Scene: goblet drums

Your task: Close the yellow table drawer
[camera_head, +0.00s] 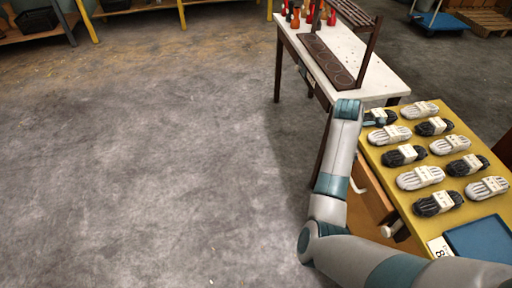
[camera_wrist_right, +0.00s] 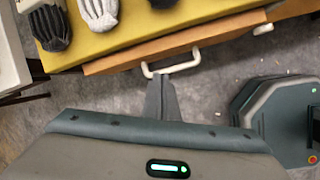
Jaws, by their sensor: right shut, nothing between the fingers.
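The yellow table (camera_head: 378,160) stands at the right and carries several bundles of gloves. Its orange-brown drawer (camera_head: 372,207) sticks out below the left edge of the top. In the right wrist view the drawer's wood (camera_wrist_right: 120,63) shows beyond the yellow edge (camera_wrist_right: 115,38). A white handle (camera_wrist_right: 170,65) is on its front, with another white handle (camera_wrist_right: 263,28) farther right. My right gripper (camera_wrist_right: 162,85) is shut and empty, with its fingertips close to the first handle; I cannot tell whether they touch. My left gripper is out of view.
A white-topped table (camera_head: 345,55) with red and dark items stands behind the yellow one. A blue flat object (camera_head: 480,240) lies on the near end of the yellow table. Bare concrete floor (camera_head: 150,160) is clear at the left.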

